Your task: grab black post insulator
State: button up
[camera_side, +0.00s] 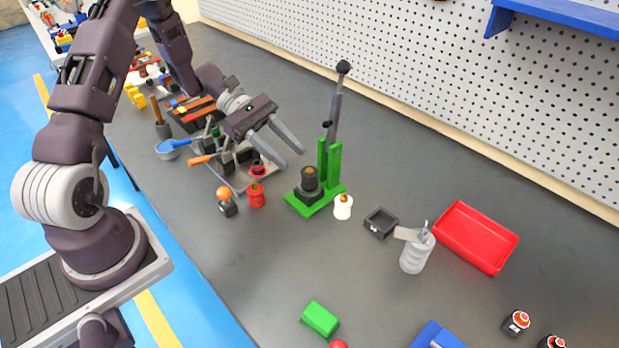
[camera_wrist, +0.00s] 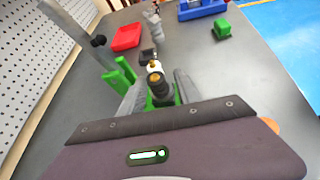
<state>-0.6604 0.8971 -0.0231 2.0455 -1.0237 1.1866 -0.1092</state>
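The black post insulator (camera_side: 310,181), with a brass-coloured top, stands upright on the base of the green bender (camera_side: 329,165). In the wrist view the insulator (camera_wrist: 155,86) shows between my two fingers, beyond the gripper body. My gripper (camera_side: 291,160) is open and empty. In the side view its fingers point toward the insulator from the upper left, with a gap visible between the tips and it. The insulator's lower part is partly hidden in the wrist view.
The bender's upright lever (camera_side: 335,105) stands just behind the insulator. A white insulator (camera_side: 343,207) stands to its right and a red one (camera_side: 256,195) to its left. A black tray (camera_side: 381,222), grey canister (camera_side: 417,253) and red bin (camera_side: 475,237) lie further right.

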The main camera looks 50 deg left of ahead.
aim_at(302, 171)
jog(key=f, duration=0.1)
jog(key=a+f+n+t, duration=0.1)
jog(key=n, duration=0.1)
jog(key=shift+w+a+f+h, duration=0.15)
jog(key=shift+w+f+h, duration=0.25)
jog(key=x, duration=0.7)
grip_shut()
